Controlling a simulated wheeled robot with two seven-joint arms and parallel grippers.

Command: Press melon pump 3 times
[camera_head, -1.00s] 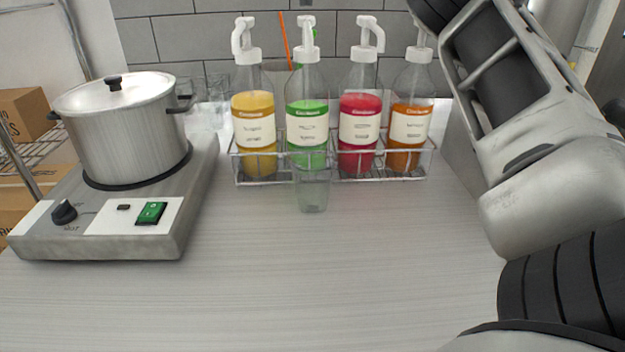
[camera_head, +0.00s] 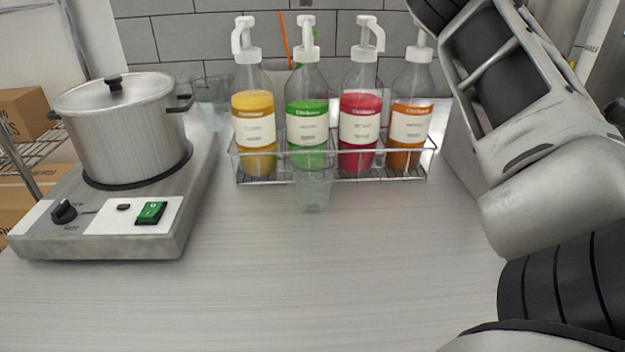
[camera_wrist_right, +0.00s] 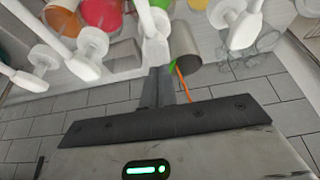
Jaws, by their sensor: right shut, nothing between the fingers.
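The melon pump is taken to be the white pump (camera_head: 307,28) on the green bottle (camera_head: 307,115), second from left in the rack. The pump stands raised with its spout toward me. A clear cup (camera_head: 313,192) stands in front of this bottle, under the spout. My right arm comes in from the right in the head view, with its fingertips out of the picture above. In the right wrist view, my right gripper (camera_wrist_right: 163,85) is shut and empty, its tips over a white pump head (camera_wrist_right: 155,45). Contact cannot be told. My left gripper is not in view.
Yellow (camera_head: 254,120), red (camera_head: 360,120) and orange (camera_head: 408,120) pump bottles share the wire rack (camera_head: 240,165). A metal pot (camera_head: 130,130) sits on a hot plate (camera_head: 110,225) at left. Clear glasses (camera_head: 212,95) stand behind it. The front counter (camera_head: 300,280) is clear.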

